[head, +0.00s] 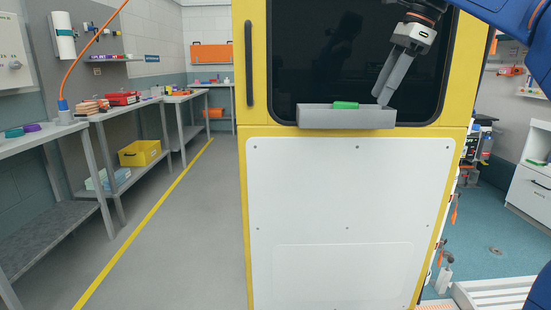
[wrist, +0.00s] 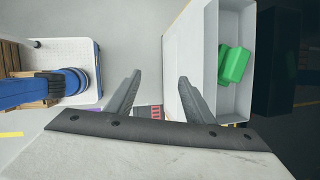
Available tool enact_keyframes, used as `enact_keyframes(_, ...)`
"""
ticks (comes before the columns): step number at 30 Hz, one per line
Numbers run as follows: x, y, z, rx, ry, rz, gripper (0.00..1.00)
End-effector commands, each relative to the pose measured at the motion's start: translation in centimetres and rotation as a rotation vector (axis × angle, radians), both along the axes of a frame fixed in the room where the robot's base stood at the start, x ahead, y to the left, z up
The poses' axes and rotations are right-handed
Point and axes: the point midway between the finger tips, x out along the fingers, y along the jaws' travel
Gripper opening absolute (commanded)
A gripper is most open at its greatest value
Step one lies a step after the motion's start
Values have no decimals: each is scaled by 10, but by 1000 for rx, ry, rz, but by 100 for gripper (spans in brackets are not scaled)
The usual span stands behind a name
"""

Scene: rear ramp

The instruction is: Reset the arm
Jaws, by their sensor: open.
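My gripper (head: 384,85) hangs in front of the dark window of a yellow vehicle door, its fingers pointing down at the right part of a grey tray (head: 340,119). In the wrist view my gripper (wrist: 157,90) is open, with nothing between its two fingers. A green object (head: 345,105) lies in the grey tray, left of the fingers; it also shows in the wrist view (wrist: 233,65), to the right of the fingers. My blue arm comes in from the upper right of the head view.
The yellow-framed door (head: 241,70) with a white lower panel stands directly ahead. Grey workbenches (head: 45,139) with tools line the left wall, and a yellow bin (head: 140,153) sits on a lower shelf. The grey floor between benches and door is clear.

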Motion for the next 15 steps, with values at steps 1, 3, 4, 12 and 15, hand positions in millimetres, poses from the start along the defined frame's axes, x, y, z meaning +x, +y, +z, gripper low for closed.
enact_keyframes(1, -8, 1, -6, -14, -17, 31, 48)
enact_keyframes(3, -19, 1, -18, -38, -46, 88, 48)
enact_keyframes(4, -24, 1, -24, -52, -60, 117, 48)
enact_keyframes(12, -83, -3, -100, -208, -200, 439, 48)
enact_keyframes(15, -107, -5, -133, -274, -245, 569, 48)
